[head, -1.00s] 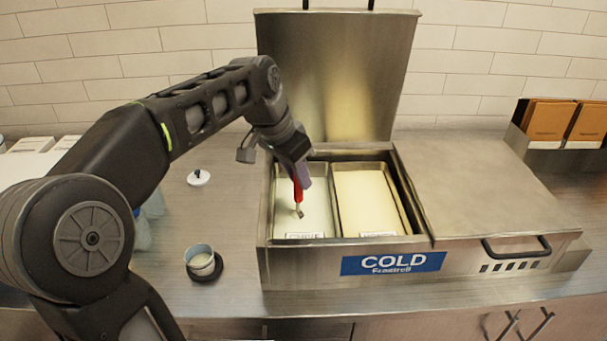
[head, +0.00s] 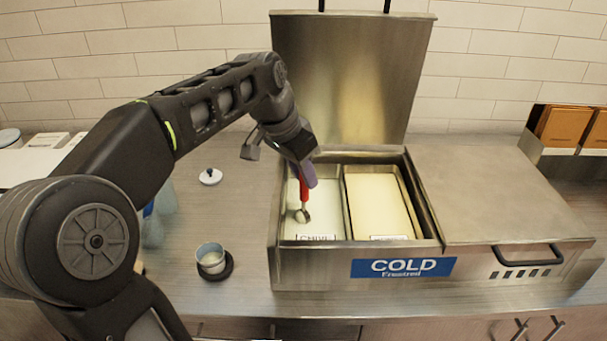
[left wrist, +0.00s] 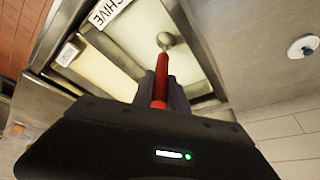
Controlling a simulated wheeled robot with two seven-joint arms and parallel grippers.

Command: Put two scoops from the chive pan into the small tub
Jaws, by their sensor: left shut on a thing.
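My left gripper (head: 304,170) is shut on the red handle of a scoop (head: 304,188). The scoop's metal head (head: 302,215) is low over or at the pale contents of the chive pan (head: 322,238), the left pan in the cold unit; whether it touches cannot be told. In the left wrist view the red scoop handle (left wrist: 160,78) runs from the gripper (left wrist: 162,92) toward the pan with the chive label. The small tub (head: 210,257) stands on a dark round base on the counter, left of the unit, with pale contents inside. My right gripper is not in view.
A second pan of yellowish contents (head: 376,205) sits right of the chive pan. The unit's lid (head: 345,80) stands open behind. A white lid with a dark knob (head: 210,177) lies on the counter. The counter between tub and unit is clear.

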